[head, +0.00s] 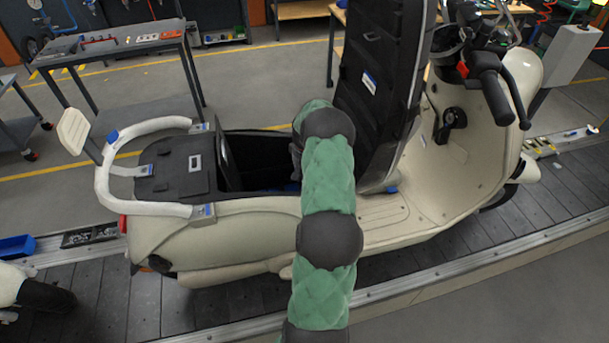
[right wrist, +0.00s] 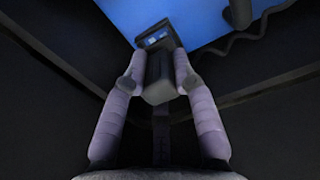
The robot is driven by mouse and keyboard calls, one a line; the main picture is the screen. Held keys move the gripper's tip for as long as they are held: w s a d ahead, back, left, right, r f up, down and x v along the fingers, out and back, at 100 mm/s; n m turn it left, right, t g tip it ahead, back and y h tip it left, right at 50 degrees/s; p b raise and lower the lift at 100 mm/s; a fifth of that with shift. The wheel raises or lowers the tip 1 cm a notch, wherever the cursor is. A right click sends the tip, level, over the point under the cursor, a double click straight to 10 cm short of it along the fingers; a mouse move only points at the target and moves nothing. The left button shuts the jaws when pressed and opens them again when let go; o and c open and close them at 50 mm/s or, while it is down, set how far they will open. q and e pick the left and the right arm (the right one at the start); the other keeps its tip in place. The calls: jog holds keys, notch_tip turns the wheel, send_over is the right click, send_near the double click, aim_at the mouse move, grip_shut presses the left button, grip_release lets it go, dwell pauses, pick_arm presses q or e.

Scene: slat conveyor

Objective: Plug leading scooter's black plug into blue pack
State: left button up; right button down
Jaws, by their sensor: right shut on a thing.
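The cream scooter (head: 220,243) stands on the conveyor with its seat (head: 372,90) raised and the compartment below open. My green-padded right arm reaches down into that compartment, hiding its gripper in the head view. In the right wrist view my right gripper (right wrist: 158,70) is shut on the black plug (right wrist: 158,85), one finger on each side. The blue pack (right wrist: 205,18) fills the top of that view, just beyond the plug. A dark frame with small bluish openings (right wrist: 155,38) shows at the plug's far end; I cannot tell whether they touch. My left gripper is out of view.
Dark compartment walls flank the gripper. A black cable (right wrist: 250,38) curves across the right. A white grab rail (head: 148,210) rings the scooter's rear. A grey workbench (head: 125,42) stands behind the conveyor. Part of another cream vehicle (head: 12,283) shows at the lower left.

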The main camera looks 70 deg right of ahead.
jog(key=shift+f+b, duration=0.6)
jog(key=shift+f, duration=0.5)
dwell(0.4)
jog(key=c, duration=0.9)
grip_release()
notch_tip(320, 180, up, 12)
